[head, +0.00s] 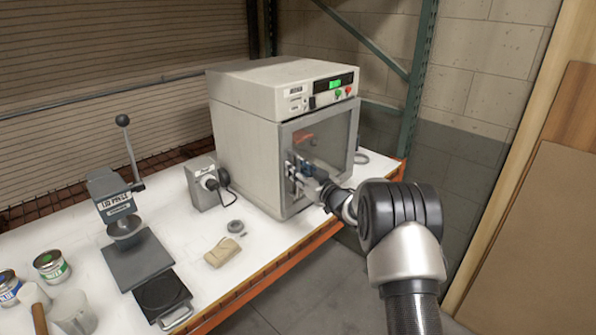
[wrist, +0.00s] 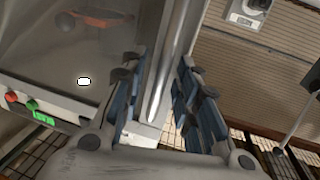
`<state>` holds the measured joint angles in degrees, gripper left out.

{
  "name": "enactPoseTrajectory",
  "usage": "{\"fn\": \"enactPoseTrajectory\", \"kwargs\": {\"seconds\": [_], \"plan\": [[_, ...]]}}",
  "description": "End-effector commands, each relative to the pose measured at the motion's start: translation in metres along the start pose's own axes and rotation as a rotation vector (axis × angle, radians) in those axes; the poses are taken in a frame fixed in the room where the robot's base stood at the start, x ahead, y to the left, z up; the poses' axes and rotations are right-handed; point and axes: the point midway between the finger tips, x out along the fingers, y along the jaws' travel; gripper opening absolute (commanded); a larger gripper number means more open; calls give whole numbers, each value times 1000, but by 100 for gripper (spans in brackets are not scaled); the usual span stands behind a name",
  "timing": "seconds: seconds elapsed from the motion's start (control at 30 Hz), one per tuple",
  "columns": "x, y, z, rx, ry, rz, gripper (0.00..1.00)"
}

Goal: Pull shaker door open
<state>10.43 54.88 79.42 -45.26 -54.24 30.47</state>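The shaker (head: 245,100) is a pale box on the white bench, with a display and buttons above its front. Its glass door (head: 335,135) has a grey frame and looks shut. My gripper (head: 291,168) is at the left edge of the door, by the handle. In the wrist view, my gripper (wrist: 158,82) has its dark padded fingers apart, one on each side of a silver upright bar, which looks like the door handle (wrist: 170,60). A gap shows between fingers and bar, so I see no firm grip. The handle is mostly hidden behind the fingers in the head view.
On the bench (head: 205,285), left of the shaker, are a small grey box (head: 202,183) with a cable, a tan pouch (head: 222,252), a press-like stand (head: 125,215) and cans (head: 51,265). A green rack post (head: 418,75) stands right of the shaker. Floor in front is clear.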

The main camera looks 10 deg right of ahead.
Motion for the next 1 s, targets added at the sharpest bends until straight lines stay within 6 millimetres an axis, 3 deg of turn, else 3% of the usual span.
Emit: {"fn": "enactPoseTrajectory", "kwargs": {"seconds": [0.1, 0.53, 1.0], "plan": [[0, 0, 0, 0, 0, 0, 28], [-1, 0, 0, 0, -1, 0, 0], [-1, 0, 0, 0, -1, 0, 0]]}}
